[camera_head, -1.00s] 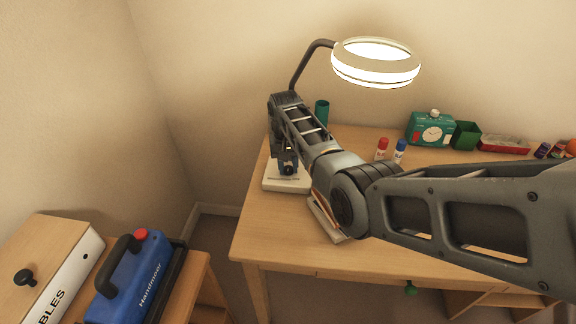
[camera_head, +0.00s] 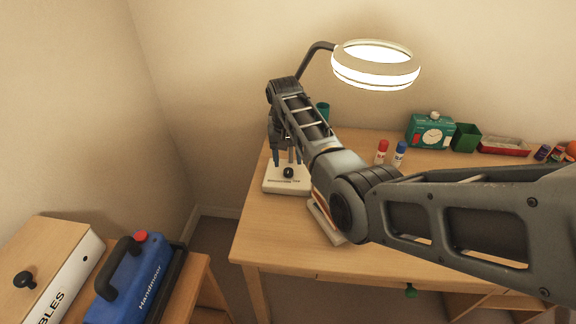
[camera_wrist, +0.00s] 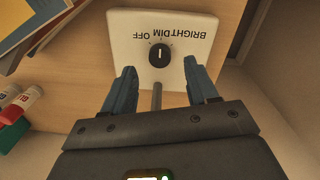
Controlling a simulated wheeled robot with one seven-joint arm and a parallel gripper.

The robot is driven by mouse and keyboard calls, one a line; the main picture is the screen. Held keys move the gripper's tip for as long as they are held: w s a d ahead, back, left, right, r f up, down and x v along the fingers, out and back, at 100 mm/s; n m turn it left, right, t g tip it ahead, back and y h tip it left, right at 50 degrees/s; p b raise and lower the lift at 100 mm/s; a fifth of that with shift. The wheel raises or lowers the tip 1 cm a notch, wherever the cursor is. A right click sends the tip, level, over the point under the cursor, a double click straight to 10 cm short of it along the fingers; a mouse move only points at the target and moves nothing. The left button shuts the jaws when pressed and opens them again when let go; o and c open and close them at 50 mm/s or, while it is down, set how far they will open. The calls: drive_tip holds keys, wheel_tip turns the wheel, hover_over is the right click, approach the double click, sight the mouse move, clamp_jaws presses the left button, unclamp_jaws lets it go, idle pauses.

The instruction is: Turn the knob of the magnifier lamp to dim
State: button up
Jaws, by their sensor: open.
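The magnifier lamp's lit ring (camera_head: 376,65) hangs on a dark curved arm in the head view. Its white base (camera_head: 272,185) stands at the desk's left end and also shows in the wrist view (camera_wrist: 125,40). The black knob (camera_head: 288,172) sits on the base; in the wrist view the knob (camera_wrist: 159,55) has a pale mark pointing roughly at the middle label, DIM. The labels OFF, DIM and BRIGHT appear upside down there. My gripper (camera_head: 287,160) is open and empty above the knob; its blue fingers (camera_wrist: 161,78) are apart on either side, not touching it.
Books (camera_head: 325,218) lie right of the base under my arm. A teal cup (camera_head: 323,111) stands behind my arm.

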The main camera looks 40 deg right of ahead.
sight(287, 171)
drive_tip(key=shift+r, duration=1.75)
drive_tip(key=shift+a, duration=0.1)
